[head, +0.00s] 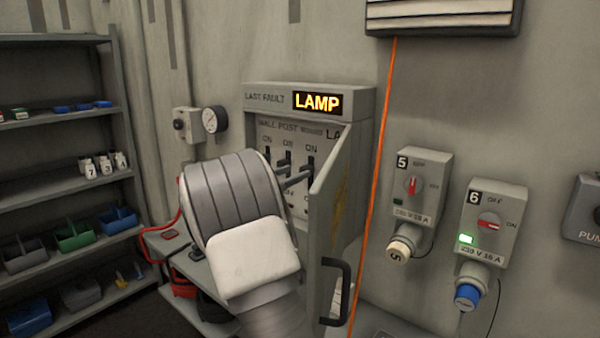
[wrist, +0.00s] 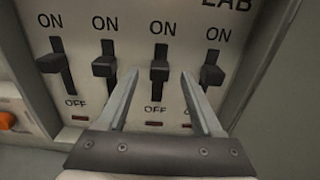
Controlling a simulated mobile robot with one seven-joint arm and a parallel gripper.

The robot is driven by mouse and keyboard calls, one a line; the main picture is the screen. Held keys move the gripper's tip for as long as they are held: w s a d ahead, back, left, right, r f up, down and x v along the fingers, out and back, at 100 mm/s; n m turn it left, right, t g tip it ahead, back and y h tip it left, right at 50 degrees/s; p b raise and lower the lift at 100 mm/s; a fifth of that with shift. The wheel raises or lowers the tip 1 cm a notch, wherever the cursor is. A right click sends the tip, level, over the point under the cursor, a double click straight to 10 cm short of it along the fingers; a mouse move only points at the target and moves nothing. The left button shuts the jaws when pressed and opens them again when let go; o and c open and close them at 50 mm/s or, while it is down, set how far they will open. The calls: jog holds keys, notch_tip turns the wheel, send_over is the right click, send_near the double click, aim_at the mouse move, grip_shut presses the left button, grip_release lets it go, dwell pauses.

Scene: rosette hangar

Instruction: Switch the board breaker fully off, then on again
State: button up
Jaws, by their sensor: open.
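The breaker panel (head: 268,138) is on the wall under a "LAST FAULT" display lit "LAMP" (head: 317,102). Its row of black levers runs between ON and OFF marks. The first labels read WALL and POST; the third is too small to read surely; the last reads LAB in the wrist view. My gripper (head: 292,174) is at the panel, open; it also shows in the wrist view (wrist: 160,82). The third lever (wrist: 159,71) lies between its fingertips, with gaps on both sides. The second lever (wrist: 104,67) is left of the left finger, the LAB lever (wrist: 211,72) right of the right finger. Exact lever positions are hard to tell.
The panel's door (head: 331,205) stands open, close to the right of my arm, with a dark handle (head: 338,290). An orange cable (head: 373,185) hangs beyond it. Socket boxes 5 (head: 420,185) and 6 (head: 490,220) are at right. Shelves (head: 60,190) stand at left.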

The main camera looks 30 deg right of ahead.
jog(key=b+v, duration=0.1)
jog(key=v, duration=1.2)
jog(key=shift+s+a, duration=0.15)
jog(key=shift+a, duration=0.2)
